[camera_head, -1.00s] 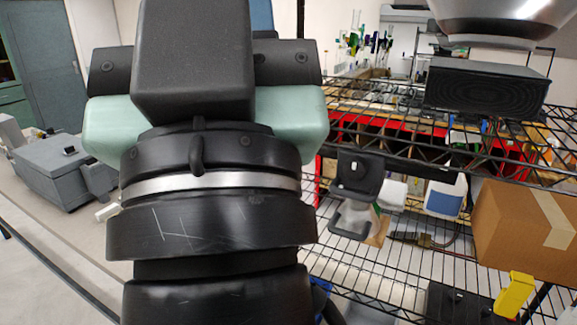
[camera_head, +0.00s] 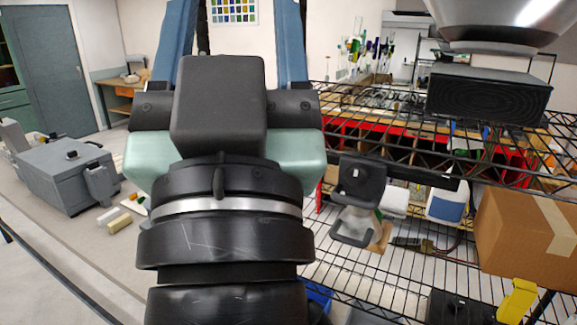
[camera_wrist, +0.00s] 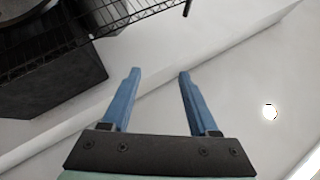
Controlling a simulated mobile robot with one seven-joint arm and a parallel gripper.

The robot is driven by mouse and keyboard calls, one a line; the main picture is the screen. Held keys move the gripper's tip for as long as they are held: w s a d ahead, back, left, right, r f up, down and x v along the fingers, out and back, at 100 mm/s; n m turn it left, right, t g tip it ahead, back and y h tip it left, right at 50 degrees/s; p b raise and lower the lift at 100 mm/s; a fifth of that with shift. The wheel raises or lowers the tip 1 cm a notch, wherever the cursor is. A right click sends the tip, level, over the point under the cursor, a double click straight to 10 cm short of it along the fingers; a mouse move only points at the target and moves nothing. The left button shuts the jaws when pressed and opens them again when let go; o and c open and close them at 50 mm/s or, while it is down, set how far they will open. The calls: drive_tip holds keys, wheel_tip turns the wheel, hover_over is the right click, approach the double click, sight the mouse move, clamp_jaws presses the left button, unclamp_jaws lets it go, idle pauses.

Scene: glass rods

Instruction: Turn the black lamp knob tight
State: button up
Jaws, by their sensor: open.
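I cannot make out a black lamp knob for certain in either view. A silver dome (camera_head: 510,18), perhaps a lamp shade, hangs at the top right of the head view, cut off by the frame edge. My gripper (camera_wrist: 158,75) has two blue fingers spread well apart with nothing between them; behind them in the wrist view is only a pale, ceiling-like surface. In the head view my gripper (camera_head: 236,12) points upward, its fingers cut off at the top edge, left of the dome and apart from it.
A wire shelf (camera_head: 430,270) fills the right, holding a black box (camera_head: 487,95), a cardboard box (camera_head: 530,235) and a white bottle (camera_head: 446,205). Glass rods (camera_head: 368,48) stand at the back. A grey box (camera_head: 65,175) with a small black part on top sits on the left table.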

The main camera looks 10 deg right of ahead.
drive_tip(key=shift+o, duration=0.8)
drive_tip(key=w+d+f+m+g+h, duration=0.3)
drive_tip(key=w+f+g, duration=0.1)
drive_tip(key=f, duration=0.6)
drive_tip(key=shift+w+g+h+p, duration=0.3)
drive_tip(key=shift+w, duration=0.3)
drive_tip(key=m+g+h, duration=0.4)
drive_tip(key=g, duration=0.3)
approach(355, 178)
drive_tip(key=p+x, duration=0.5)
drive_tip(key=x, duration=0.3)
drive_tip(key=shift+d+r+p, duration=0.1)
drive_tip(key=shift+d+p, duration=0.05)
drive_tip(key=shift+p, duration=0.25)
drive_tip(key=shift+w+d, duration=0.35)
drive_tip(key=shift+w, duration=0.25)
clamp_jaws()
